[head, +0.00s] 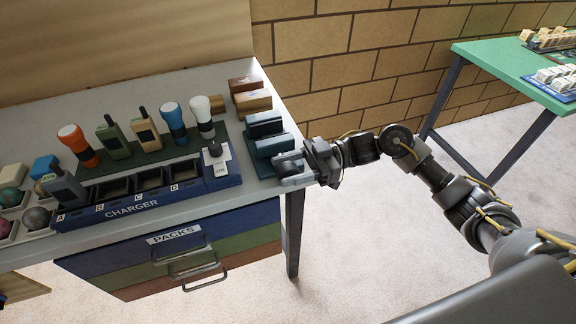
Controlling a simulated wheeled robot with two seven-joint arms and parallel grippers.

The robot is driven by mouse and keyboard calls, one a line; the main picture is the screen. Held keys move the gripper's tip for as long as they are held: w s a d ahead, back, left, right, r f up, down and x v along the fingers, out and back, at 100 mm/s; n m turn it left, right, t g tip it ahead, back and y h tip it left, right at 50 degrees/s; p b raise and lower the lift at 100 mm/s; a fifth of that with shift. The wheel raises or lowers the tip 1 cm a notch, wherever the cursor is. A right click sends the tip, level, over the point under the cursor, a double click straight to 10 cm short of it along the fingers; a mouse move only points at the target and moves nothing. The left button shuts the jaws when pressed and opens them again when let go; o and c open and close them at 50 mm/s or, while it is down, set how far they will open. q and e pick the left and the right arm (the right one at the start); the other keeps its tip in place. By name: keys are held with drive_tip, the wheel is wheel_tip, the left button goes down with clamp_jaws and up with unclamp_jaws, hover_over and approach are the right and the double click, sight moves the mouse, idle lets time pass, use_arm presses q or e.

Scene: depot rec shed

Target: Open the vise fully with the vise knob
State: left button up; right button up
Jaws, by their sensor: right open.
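The vise (268,144) is dark teal and stands near the right edge of the grey workbench. It has a rear block and a front block with a narrow gap between them. My right gripper (290,173) comes in from the right and is at the vise's front side, over the bench edge. Its fingers are open and point left, close to the front block. The vise knob cannot be made out; it may be hidden by the fingers. I cannot tell whether the fingers touch anything. My left gripper is not in view.
A blue charger (140,205) with several slots stands left of the vise, with flashlights (78,143) and radios behind it. Wooden blocks (253,103) lie behind the vise. Drawers (180,250) are below the bench. A green table (505,62) stands at the far right, with open floor between.

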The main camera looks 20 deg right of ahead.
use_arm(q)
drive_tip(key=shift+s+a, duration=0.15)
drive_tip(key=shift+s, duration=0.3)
use_arm(e)
drive_tip(key=shift+a, duration=0.1)
